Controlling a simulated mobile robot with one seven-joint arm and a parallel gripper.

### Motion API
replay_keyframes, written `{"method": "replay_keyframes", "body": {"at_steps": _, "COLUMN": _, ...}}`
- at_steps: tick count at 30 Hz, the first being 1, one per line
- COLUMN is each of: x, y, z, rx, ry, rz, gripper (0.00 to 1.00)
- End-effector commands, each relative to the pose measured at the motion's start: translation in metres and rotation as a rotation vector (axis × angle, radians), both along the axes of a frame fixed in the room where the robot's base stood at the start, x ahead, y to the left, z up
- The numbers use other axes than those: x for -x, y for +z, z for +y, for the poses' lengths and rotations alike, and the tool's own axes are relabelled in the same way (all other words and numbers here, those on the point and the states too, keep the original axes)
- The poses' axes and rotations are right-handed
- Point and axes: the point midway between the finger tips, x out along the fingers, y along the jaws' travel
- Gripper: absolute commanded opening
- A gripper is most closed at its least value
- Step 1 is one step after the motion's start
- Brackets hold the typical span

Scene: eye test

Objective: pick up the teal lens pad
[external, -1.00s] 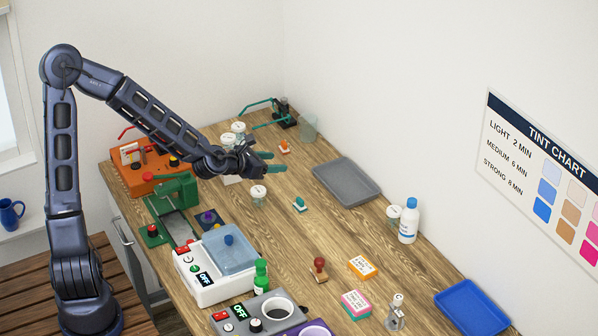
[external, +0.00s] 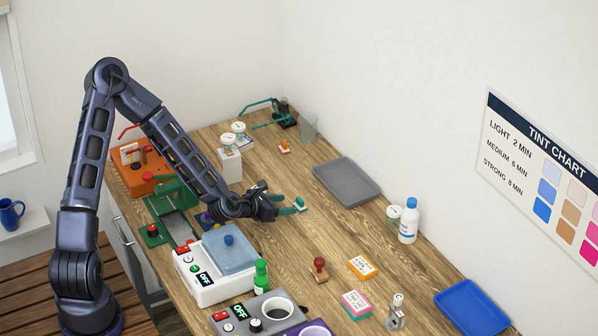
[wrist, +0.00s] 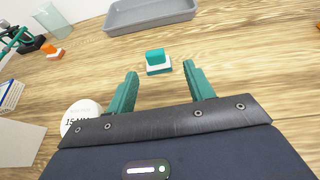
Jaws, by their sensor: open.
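In the wrist view the gap between the fingers (wrist: 160,72) is empty.
A grey tray (external: 346,184) lies behind the pad. A similar orange pad (external: 284,147) stands farther back. A white-lidded jar (wrist: 80,116) is close by my left finger in the wrist view. A white device with a blue lid (external: 213,269) stands in front.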

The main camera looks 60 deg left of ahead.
Motion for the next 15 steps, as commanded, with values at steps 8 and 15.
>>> {"method": "replay_keyframes", "body": {"at_steps": 8, "x": -0.021, "y": -0.008, "z": 0.002, "rx": -0.001, "ry": 0.000, "rz": 0.000, "gripper": 0.53}}
{"method": "replay_keyframes", "body": {"at_steps": 15, "x": -0.047, "y": -0.016, "z": 0.008, "rx": -0.001, "ry": 0.001, "rz": -0.001, "gripper": 0.53}}
